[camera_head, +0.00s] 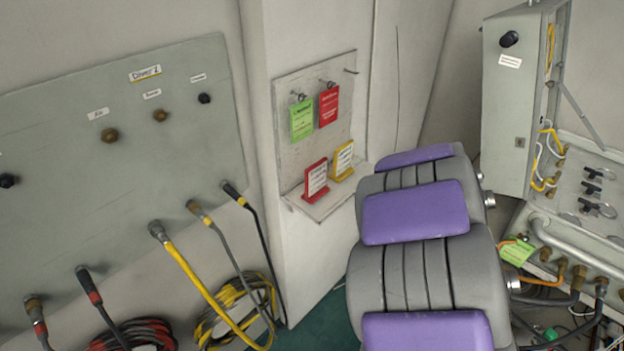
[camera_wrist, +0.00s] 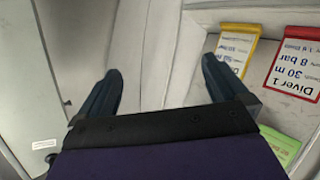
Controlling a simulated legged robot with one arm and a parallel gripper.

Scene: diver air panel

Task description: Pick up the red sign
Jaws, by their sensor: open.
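A small red sign (camera_head: 316,180) with a white printed face stands on the small ledge in the head view, left of a yellow sign (camera_head: 343,160). In the wrist view the red sign (camera_wrist: 293,76) is at the right edge, its text upside down, beside the yellow sign (camera_wrist: 236,52). A red tag (camera_head: 328,106) also hangs on the panel above. My gripper (camera_wrist: 161,66) is open, with nothing between its fingers. Both signs lie to the right of its right finger in the wrist view. My purple and grey arm hides the gripper in the head view.
A green tag (camera_head: 302,120) hangs left of the red tag. The ledge (camera_head: 325,203) juts from a pale board (camera_head: 285,150). A hose panel (camera_head: 110,170) is at left, with coiled hoses below. An open grey cabinet (camera_head: 512,105) stands at right.

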